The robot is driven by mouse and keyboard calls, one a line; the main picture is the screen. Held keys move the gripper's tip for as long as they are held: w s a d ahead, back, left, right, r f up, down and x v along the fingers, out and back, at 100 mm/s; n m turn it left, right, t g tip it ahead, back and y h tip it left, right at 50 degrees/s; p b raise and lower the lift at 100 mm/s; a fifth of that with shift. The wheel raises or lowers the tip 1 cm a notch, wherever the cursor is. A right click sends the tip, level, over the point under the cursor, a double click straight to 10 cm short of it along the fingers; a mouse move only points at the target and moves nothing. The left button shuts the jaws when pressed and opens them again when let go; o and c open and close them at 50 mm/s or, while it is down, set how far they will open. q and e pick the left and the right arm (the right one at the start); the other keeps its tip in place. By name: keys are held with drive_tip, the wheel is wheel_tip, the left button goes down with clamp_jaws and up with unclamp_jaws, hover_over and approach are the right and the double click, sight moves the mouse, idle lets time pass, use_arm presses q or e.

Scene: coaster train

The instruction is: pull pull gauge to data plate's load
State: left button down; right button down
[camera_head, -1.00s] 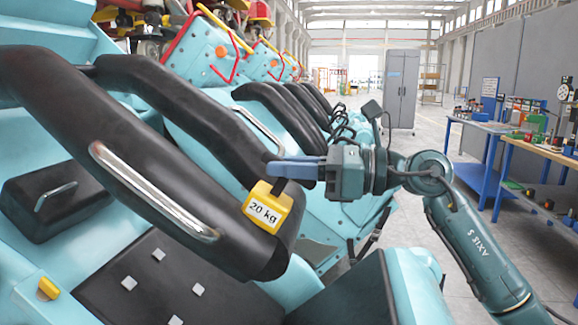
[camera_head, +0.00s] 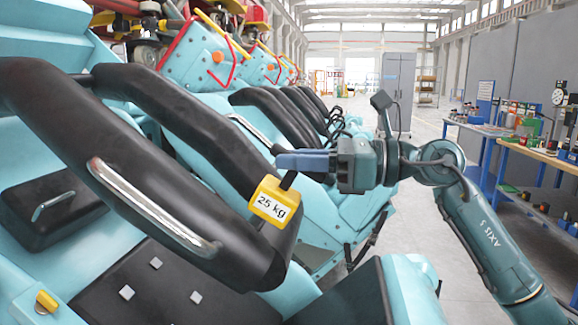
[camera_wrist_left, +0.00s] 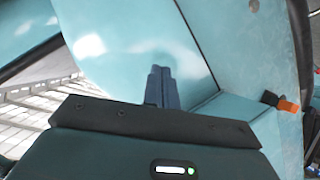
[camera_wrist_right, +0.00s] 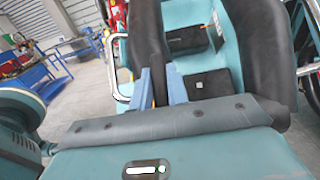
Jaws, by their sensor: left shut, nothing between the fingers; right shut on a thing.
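The pull gauge (camera_head: 270,203) is a yellow block reading "25 kg". It sits at the lower end of the thick black restraint bar (camera_head: 190,210) of the nearest teal seat. My right gripper (camera_head: 284,158) is just above the block, shut on the gauge's dark handle. My left gripper (camera_wrist_left: 162,80) shows only in the left wrist view, shut and empty in front of a teal panel. I cannot make out a data plate in any view.
More teal seats with black restraints (camera_head: 285,115) run back in a row. A silver handle (camera_head: 150,208) is on the near restraint. A small yellow piece (camera_head: 47,300) is at lower left. Blue workbenches (camera_head: 540,150) stand at the right, with open grey floor before them.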

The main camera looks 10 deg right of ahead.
use_arm(q)
drive_tip(key=shift+f, duration=0.1)
use_arm(e)
drive_tip(key=shift+d+r, duration=0.2)
drive_tip(key=shift+r, duration=0.25)
drive_tip(key=c, duration=1.6)
unclamp_jaws()
drive_tip(key=shift+s+d+t, duration=0.1)
drive_tip(key=shift+t, duration=0.2)
use_arm(q)
drive_tip(key=shift+d, duration=0.1)
use_arm(e)
drive_tip(key=shift+o, duration=1.2)
drive_tip(key=shift+f, duration=0.15)
drive_tip(key=shift+s+d+f, duration=0.1)
drive_tip(key=shift+d, duration=0.25)
use_arm(q)
drive_tip(key=f+b, duration=0.1)
drive_tip(key=b, duration=0.2)
drive_tip(key=shift+s+f+n, duration=0.1)
drive_tip(key=shift+f+n, duration=0.15)
drive_tip(key=shift+n, duration=0.05)
use_arm(e)
drive_tip(key=v, duration=1.2)
use_arm(q)
drive_tip(key=shift+w+r, duration=0.15)
drive_tip(key=shift+w, duration=0.05)
use_arm(e)
drive_tip(key=shift+d, duration=0.1)
